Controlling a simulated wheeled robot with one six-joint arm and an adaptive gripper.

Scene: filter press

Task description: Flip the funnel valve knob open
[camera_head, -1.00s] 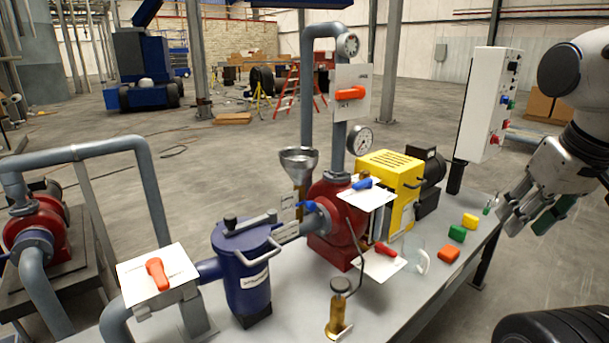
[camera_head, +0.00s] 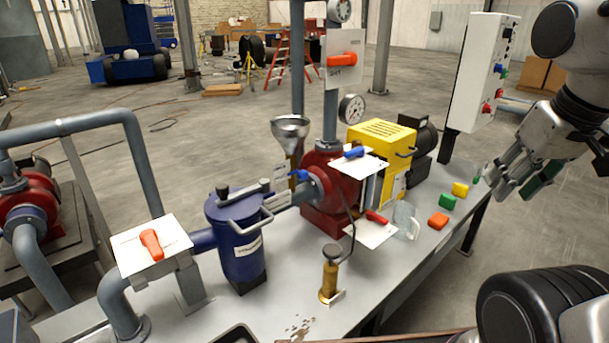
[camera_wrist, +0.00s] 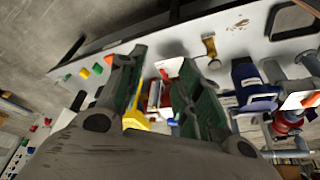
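The metal funnel (camera_head: 290,128) stands on its brass-coloured stem on the bench, left of the red pump housing (camera_head: 328,190). A small blue handle (camera_head: 300,175) sits low beside the funnel stem; it looks like the funnel valve knob, but I cannot tell its exact setting. My gripper (camera_head: 512,190) is at the far right, beyond the bench edge and well apart from the funnel. In the wrist view my gripper (camera_wrist: 161,60) shows two green-padded fingers spread apart with nothing between them. The funnel and its knob are not clear in the wrist view.
Several other knobs share the bench: an orange one (camera_head: 151,243) on a white plate, a red one (camera_head: 344,61) up high, and a blue one (camera_head: 355,152). The dark blue strainer (camera_head: 238,240) and brass cylinder (camera_head: 330,277) stand in front. Coloured blocks (camera_head: 447,201) lie at right.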

